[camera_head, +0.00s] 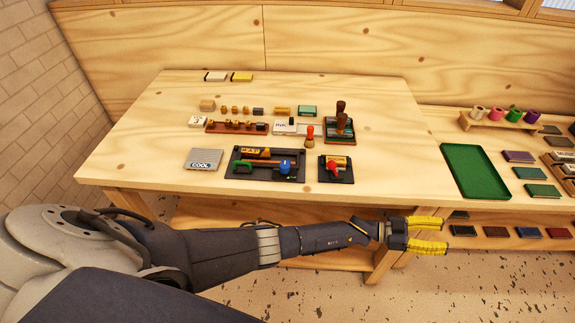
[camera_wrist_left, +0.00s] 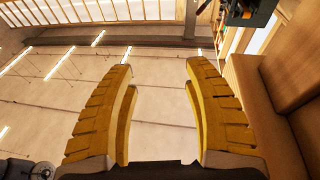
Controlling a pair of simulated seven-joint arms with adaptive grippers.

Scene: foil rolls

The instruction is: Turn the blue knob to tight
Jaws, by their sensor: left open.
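The blue knob (camera_head: 285,166) sits on a dark base plate (camera_head: 239,174) near the front of the wooden table, to the right of a green handle-like part (camera_head: 243,165). Whether it is tight cannot be read at this size. My left gripper (camera_head: 444,235), with yellow fingers, is in front of and below the table's front edge, well to the right of the blue knob. It is open and empty. In the left wrist view its two fingers (camera_wrist_left: 158,75) stand apart with only the room's surfaces beyond. My right gripper is not in view.
A second dark plate with a red knob (camera_head: 332,166) lies right of the blue knob's plate. A silver "COOL" block (camera_head: 204,159) lies left. A green tray (camera_head: 474,170) lies on the right-hand bench.

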